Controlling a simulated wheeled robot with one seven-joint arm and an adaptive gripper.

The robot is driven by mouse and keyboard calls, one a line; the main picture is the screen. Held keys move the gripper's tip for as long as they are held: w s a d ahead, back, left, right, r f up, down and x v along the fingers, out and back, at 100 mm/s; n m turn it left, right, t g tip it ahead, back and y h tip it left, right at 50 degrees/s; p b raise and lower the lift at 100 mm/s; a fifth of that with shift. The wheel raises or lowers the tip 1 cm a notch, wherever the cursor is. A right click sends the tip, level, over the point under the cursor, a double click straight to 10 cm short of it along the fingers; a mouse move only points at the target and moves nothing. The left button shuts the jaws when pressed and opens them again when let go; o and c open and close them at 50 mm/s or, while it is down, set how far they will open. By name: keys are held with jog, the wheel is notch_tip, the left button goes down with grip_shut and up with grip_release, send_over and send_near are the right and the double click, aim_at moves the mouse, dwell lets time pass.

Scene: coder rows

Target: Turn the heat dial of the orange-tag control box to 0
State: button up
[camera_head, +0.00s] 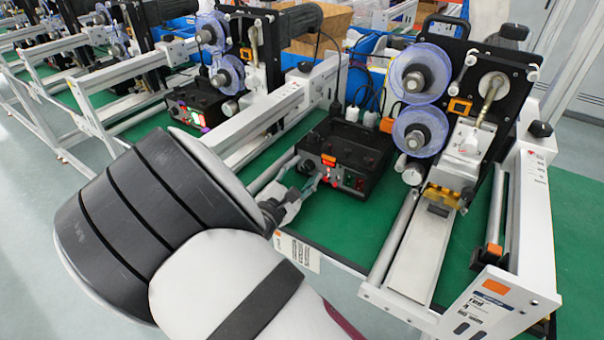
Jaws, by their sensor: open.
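The control box (362,141) is black and stands on the green bench top near the middle of the view. An orange tag (328,160) is on its front, with small red and green lit parts beside it. My gripper (314,175) is at the left part of the box's front face, with its fingers open and pointing at the panel. I cannot tell whether the fingers touch it. The heat dial is not clear; it is too small or hidden by the fingers, and its setting cannot be read.
A coder machine with blue-rimmed reels (421,73) and a white rail frame stands right of the box. Cables rise behind the box. Another black control box (197,103) with lit switches sits on the row at left. A white frame bar (265,115) runs between the two boxes.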

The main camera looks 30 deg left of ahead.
grip_shut()
jog(key=shift+n, duration=0.3)
jog(key=n+p, duration=0.1)
jog(key=n, duration=0.2)
jog(key=shift+n+p, duration=0.4)
jog(key=n+p, duration=0.1)
jog(key=n, duration=0.3)
jog(key=shift+r+g, duration=0.1)
jog(key=shift+g, duration=0.2)
jog(key=n+p, duration=0.1)
jog(key=n, duration=0.3)
jog(key=shift+h+p, duration=0.3)
jog(key=shift+p, duration=0.05)
jog(key=shift+a+n+p, duration=0.1)
jog(key=shift+n+p, duration=0.3)
jog(key=shift+n, duration=1.4)
